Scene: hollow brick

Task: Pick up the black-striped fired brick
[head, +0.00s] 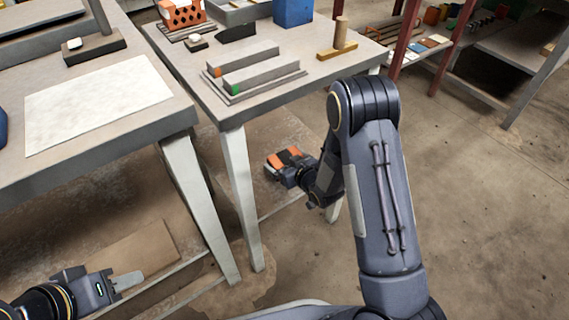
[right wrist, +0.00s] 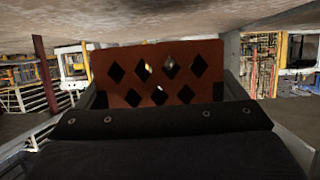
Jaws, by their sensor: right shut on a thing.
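My right gripper (head: 284,166) is shut on an orange-red fired brick (head: 291,154), held in front of the table and lower than its top. Dark parts show across the brick in the head view, but it is too small there to tell stripes from gripper fingers. In the right wrist view the brick (right wrist: 155,62) shows a face with several diamond-shaped holes, between the fingers. My left gripper (head: 122,282) is low at the bottom left, away from the bricks. Its pale fingertip shows, but its opening is unclear.
Another orange holed brick (head: 181,16) stands on the back of the middle table (head: 205,90). Grey bars with orange and green ends (head: 252,78), a blue box (head: 293,12) and a wooden stand (head: 338,42) are also there. A left table (head: 150,122) bears a pale sheet (head: 95,100). Floor at right is clear.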

